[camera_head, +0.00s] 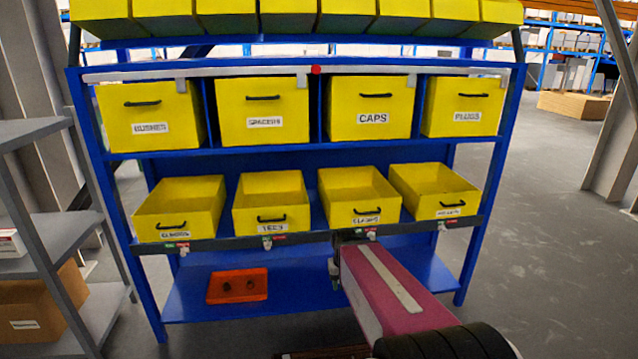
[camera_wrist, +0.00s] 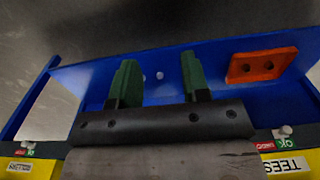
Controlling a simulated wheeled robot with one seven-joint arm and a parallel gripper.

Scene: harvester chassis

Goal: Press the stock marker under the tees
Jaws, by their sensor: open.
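The yellow tees bin (camera_head: 270,198) stands in the lower row of the blue rack, second from the left. Its stock marker (camera_head: 267,243) is a small whitish knob with green and red tags on the dark rail beneath. The marker also shows at the right edge of the wrist view (camera_wrist: 285,132), near an upside-down TEES label (camera_wrist: 286,165). My gripper (camera_head: 336,265) is open and empty, below the clamps bin (camera_head: 361,194) and to the right of the tees marker, apart from it. In the wrist view my gripper's green fingers (camera_wrist: 157,82) are spread over the blue bottom shelf.
An orange-red tray (camera_head: 237,286) with two dark spots lies on the blue bottom shelf (camera_head: 300,290). Other markers hang under the elbows bin (camera_head: 180,208) and the rightmost bin (camera_head: 435,188). A grey shelf unit (camera_head: 45,235) stands at left.

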